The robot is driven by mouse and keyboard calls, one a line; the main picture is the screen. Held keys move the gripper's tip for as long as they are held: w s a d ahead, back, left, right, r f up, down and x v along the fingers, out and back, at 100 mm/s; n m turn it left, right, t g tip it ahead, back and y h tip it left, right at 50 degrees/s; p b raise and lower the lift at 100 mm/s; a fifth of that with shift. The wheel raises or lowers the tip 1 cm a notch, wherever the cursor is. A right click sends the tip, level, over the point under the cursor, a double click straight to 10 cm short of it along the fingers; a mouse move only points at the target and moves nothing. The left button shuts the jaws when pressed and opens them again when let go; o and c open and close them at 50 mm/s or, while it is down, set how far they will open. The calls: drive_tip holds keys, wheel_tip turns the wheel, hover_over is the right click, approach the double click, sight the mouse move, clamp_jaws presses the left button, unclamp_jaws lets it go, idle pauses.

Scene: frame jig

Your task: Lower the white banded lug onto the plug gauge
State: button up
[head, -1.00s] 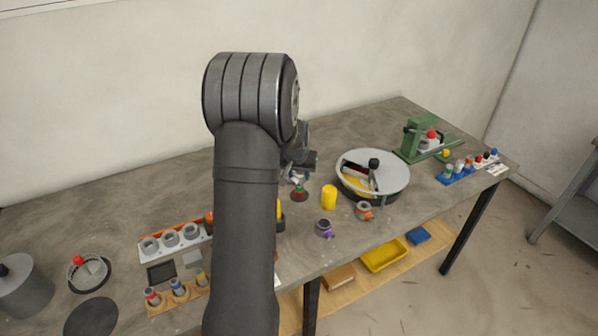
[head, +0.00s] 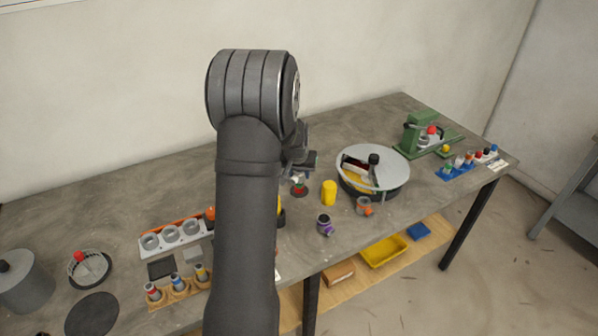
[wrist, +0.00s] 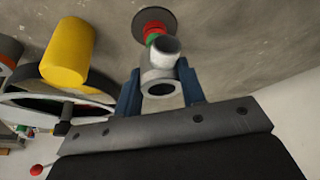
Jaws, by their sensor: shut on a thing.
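The white banded lug (wrist: 160,82) is held between the two blue fingers of my gripper (wrist: 160,92) in the wrist view. It looks pale grey-white, with a round open bore and a short tube; I cannot make out its band. The plug gauge (wrist: 153,29), with red and green parts on a dark round base, stands just beyond the lug. The lug covers part of it, so I cannot tell whether they touch. In the head view the gauge (head: 299,190) stands below my gripper (head: 300,173), which my arm partly hides.
A yellow cylinder (head: 329,193) stands just right of the gauge, beside a round grey-topped turntable (head: 396,170). A purple-banded part (head: 325,225) and an orange-banded part (head: 364,206) lie in front. A rack with grey rings (head: 171,235) stands at left.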

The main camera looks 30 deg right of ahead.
drive_tip(key=shift+f, duration=0.15)
drive_tip(key=shift+f, duration=1.4)
drive_tip(key=o, duration=1.2)
drive_tip(key=shift+o, duration=0.2)
drive_tip(key=shift+r, duration=4.45)
drive_tip(key=shift+f, duration=4.4)
drive_tip(key=shift+r, duration=0.1)
